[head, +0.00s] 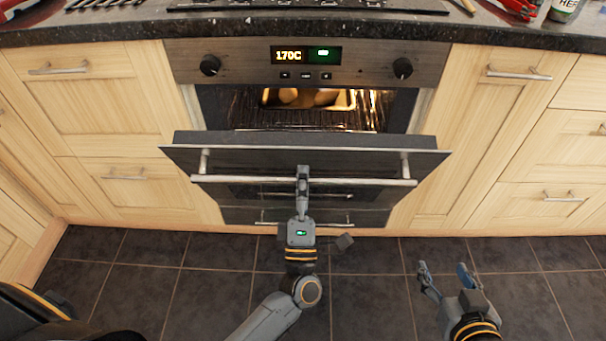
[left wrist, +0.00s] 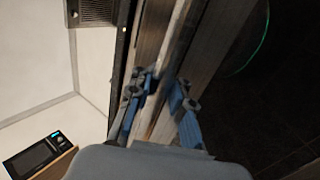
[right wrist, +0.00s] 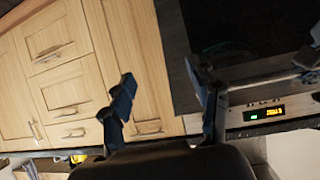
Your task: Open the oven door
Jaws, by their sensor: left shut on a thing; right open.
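The oven door (head: 300,153) is partly open, tilted out at the top, with a gap showing the lit oven interior (head: 310,100). Its long metal handle (head: 350,183) runs across the front of the door. My left gripper (head: 302,180) is shut on the handle near its middle. In the left wrist view, the blue fingers (left wrist: 158,92) close on either side of the handle bar (left wrist: 172,45). My right gripper (head: 450,272) is open and empty, low at the right above the floor and apart from the door.
The control panel (head: 370,62) reads 170C between two knobs. Wooden cabinets with bar handles (head: 519,74) flank the oven on both sides. A dark granite worktop (head: 400,27) lies above. The tiled floor (head: 370,290) in front is clear.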

